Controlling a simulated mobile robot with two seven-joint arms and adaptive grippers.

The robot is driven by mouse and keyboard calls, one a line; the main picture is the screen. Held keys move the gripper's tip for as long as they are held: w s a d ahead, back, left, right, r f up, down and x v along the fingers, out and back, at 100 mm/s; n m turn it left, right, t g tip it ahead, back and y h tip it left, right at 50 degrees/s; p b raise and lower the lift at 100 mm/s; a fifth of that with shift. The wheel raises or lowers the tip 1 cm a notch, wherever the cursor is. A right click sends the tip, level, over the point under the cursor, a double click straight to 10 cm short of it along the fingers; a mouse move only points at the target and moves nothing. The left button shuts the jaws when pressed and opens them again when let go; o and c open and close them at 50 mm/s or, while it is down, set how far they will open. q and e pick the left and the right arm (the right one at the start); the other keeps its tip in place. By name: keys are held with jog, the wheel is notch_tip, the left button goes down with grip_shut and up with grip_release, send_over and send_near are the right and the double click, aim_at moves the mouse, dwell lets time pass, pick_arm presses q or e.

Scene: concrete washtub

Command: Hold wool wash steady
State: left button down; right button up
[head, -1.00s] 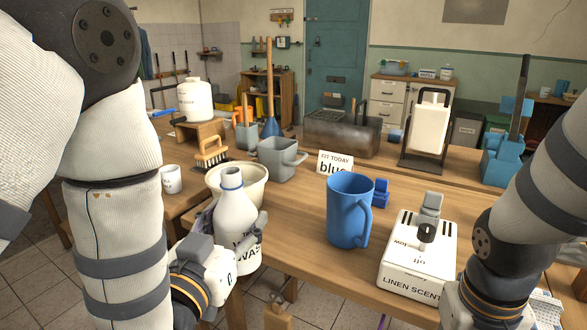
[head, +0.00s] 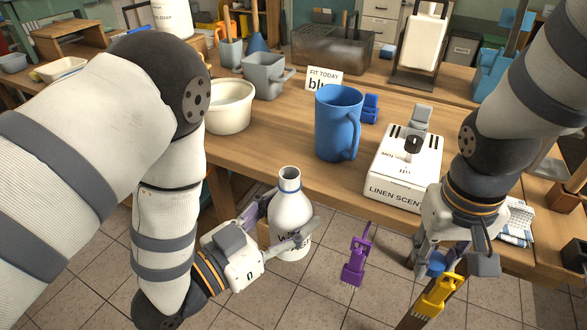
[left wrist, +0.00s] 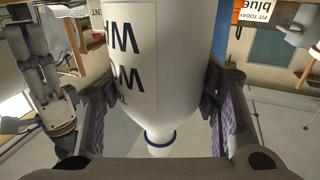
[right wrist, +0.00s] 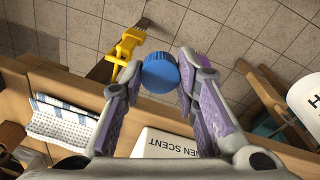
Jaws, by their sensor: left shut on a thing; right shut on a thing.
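The wool wash bottle (head: 290,208), white with a blue ring at its open neck, stands roughly upright in front of the table's edge. My left gripper (head: 282,224) is shut on its body from both sides. In the left wrist view the bottle (left wrist: 185,60) sits between the purple pads, its label partly readable. My right gripper (head: 449,264) is shut on a round blue cap (right wrist: 160,72), held off the table's front edge. The cap also shows in the head view (head: 436,267), apart from the bottle.
A blue jug (head: 336,125) and a white linen scent box (head: 400,175) stand near the table's front edge. A cream bowl (head: 227,107) is at the left. Purple (head: 355,262) and yellow (head: 437,296) clip-like things show below the edge. A checked cloth (head: 517,222) lies at the right.

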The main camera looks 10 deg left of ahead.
jog(key=w+a+r+n, duration=0.2)
jog(key=a+r, duration=0.7)
jog(key=a, duration=0.2)
jog(key=w+a+r+n+y, duration=0.1)
jog(key=w+a+r+n, duration=0.2)
jog(key=a+r, duration=0.6)
jog(key=shift+w+a+r+g, duration=0.15)
jog(key=shift+a+g, duration=0.15)
jog(key=shift+a, duration=0.85)
jog(key=shift+f, duration=2)
jog(key=shift+f, duration=0.85)
